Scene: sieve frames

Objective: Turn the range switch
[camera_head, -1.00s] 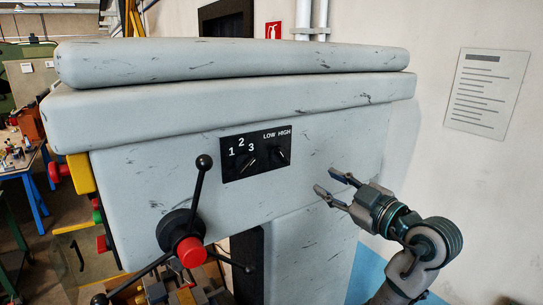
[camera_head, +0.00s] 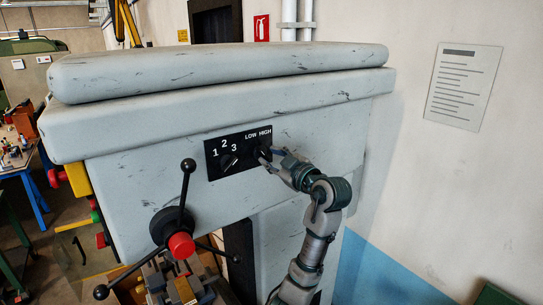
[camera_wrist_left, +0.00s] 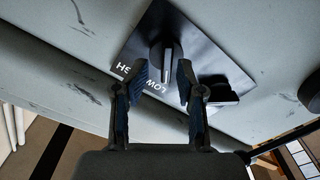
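The range switch (camera_head: 264,151) is a small dark knob under the LOW HIGH lettering, on the right half of a black panel (camera_head: 213,172) on the grey machine head. In the left wrist view the range switch (camera_wrist_left: 166,55) shows a pale pointer ridge. My left gripper (camera_head: 265,160) is at the panel, its fingertips close to the switch and partly covering it. In the left wrist view my left gripper (camera_wrist_left: 163,77) is open, with the knob just beyond and between its fingertips; contact cannot be told. My right gripper is out of view.
A second knob (camera_head: 228,162), marked 1 2 3, sits left of the range switch. A red-hubbed handle (camera_head: 181,245) with black arms and ball ends stands out below left. The machine's top ledge (camera_head: 220,115) overhangs the panel.

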